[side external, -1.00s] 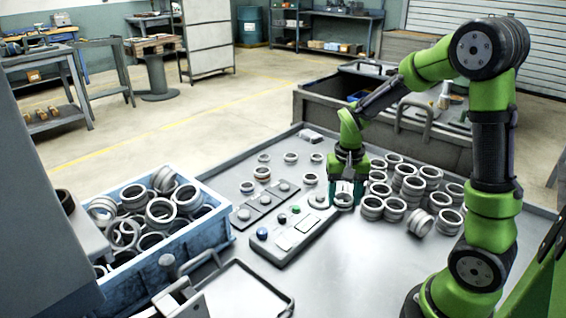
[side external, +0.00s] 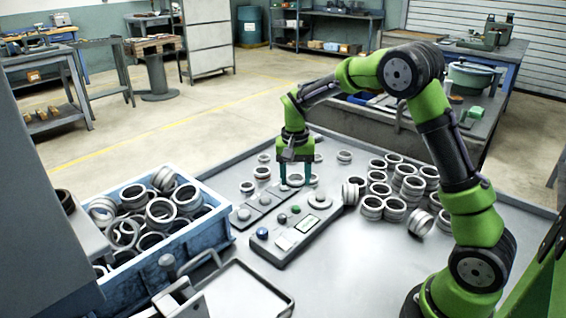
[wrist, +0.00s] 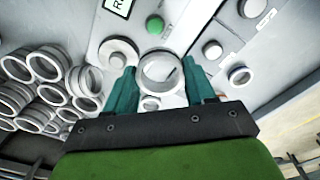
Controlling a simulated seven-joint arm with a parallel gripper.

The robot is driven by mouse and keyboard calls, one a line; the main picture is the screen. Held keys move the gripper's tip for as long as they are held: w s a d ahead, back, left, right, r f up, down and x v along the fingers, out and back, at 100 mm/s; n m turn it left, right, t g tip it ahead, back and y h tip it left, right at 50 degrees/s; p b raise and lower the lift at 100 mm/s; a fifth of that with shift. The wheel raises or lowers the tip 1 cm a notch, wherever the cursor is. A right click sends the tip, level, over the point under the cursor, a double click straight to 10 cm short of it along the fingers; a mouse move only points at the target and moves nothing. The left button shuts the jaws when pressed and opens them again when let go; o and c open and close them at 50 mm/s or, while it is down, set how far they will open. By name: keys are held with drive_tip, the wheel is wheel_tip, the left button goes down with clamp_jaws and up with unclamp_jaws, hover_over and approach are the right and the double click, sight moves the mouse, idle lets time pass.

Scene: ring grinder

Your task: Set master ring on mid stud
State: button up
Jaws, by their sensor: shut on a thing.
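My gripper (side external: 295,182) is shut on a grey metal ring, which I take to be the master ring. The ring (wrist: 160,72) sits between the teal fingers (wrist: 162,88) in the wrist view. In the side view my gripper is over the far end of a grey plate with a row of round studs. The mid stud (side external: 265,200) is bare, to the left of and nearer the camera than my gripper. Two studs show right of the ring in the wrist view, one of them here (wrist: 212,50). I cannot tell the ring's height above the table.
A control box (side external: 290,228) with buttons and a round knob lies beside the stud plate. Several loose rings (side external: 395,208) crowd the table to the right, and a few stand behind the plate. A blue crate (side external: 170,250) full of rings is at the left.

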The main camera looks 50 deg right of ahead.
hover_over(265, 199)
drive_tip(key=f, duration=0.2)
drive_tip(key=shift+s+d+f, duration=0.2)
drive_tip(key=shift+s+f, duration=0.15)
drive_tip(key=shift+f, duration=0.05)
drive_tip(key=shift+w+a+f, duration=0.2)
drive_tip(key=shift+w+f, duration=0.05)
drive_tip(key=shift+w, duration=0.15)
drive_tip(key=shift+f, duration=2.4)
drive_tip(key=o, duration=1.3)
wheel_tip(265, 199, up, 17)
